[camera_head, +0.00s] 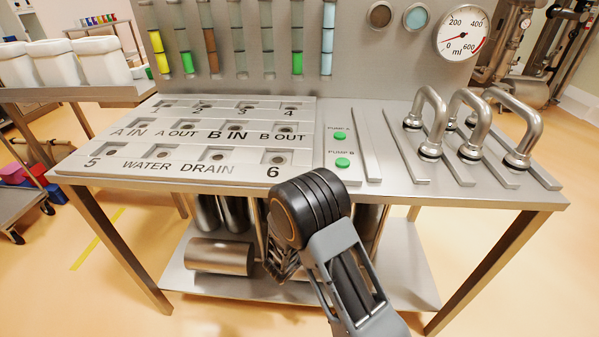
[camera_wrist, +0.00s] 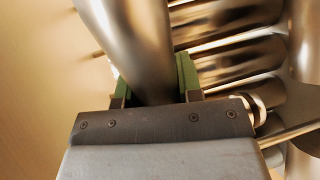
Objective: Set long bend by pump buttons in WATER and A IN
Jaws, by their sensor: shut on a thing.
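My gripper (camera_wrist: 150,98) is shut on a shiny curved metal pipe (camera_wrist: 128,45), apparently the long bend, which passes between the green finger pads in the wrist view. Its ends are out of sight there. In the head view my gripper (camera_head: 284,265) is mostly hidden behind my dark wrist joint, low in front of the bench edge. The port panel has the WATER socket (camera_head: 163,153) in the front row and the A IN socket (camera_head: 141,122) in the row behind; both look empty. The pump buttons, PUMP A (camera_head: 340,136) and PUMP B (camera_head: 341,163), are green.
Several metal bends (camera_head: 522,112) stand on the rack at the right. The strip beside the pump buttons (camera_head: 369,145) is bare. Sight tubes and a gauge (camera_head: 463,34) are on the back panel. Metal cylinders (camera_head: 219,256) sit below the bench, close to my gripper.

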